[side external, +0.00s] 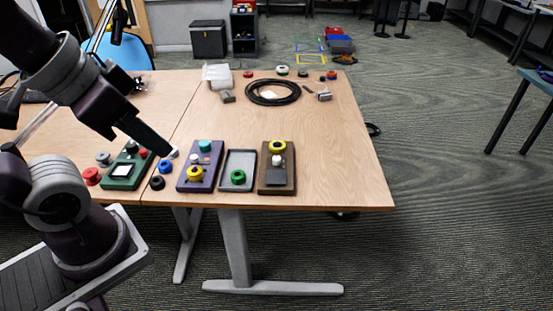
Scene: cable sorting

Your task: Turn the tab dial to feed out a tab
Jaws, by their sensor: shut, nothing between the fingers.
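My gripper (167,151) is shut and empty, pointing down and to the right over the left part of the table. Its tip appears beside a small white round piece (174,153); I cannot tell whether they touch. No part is clearly marked as the tab dial. A brown board (277,187) has a yellow ring at its top, a white knob (276,160) and a dark block. A purple board (209,161) has a teal knob (205,146) and a yellow ring (195,173).
A grey tray (239,157) holding a green ring (238,177) lies between the purple and brown boards. Blue and black spools (158,183) lie left of the purple board. A coiled black cable (273,93) lies farther back. The table's right side is clear.

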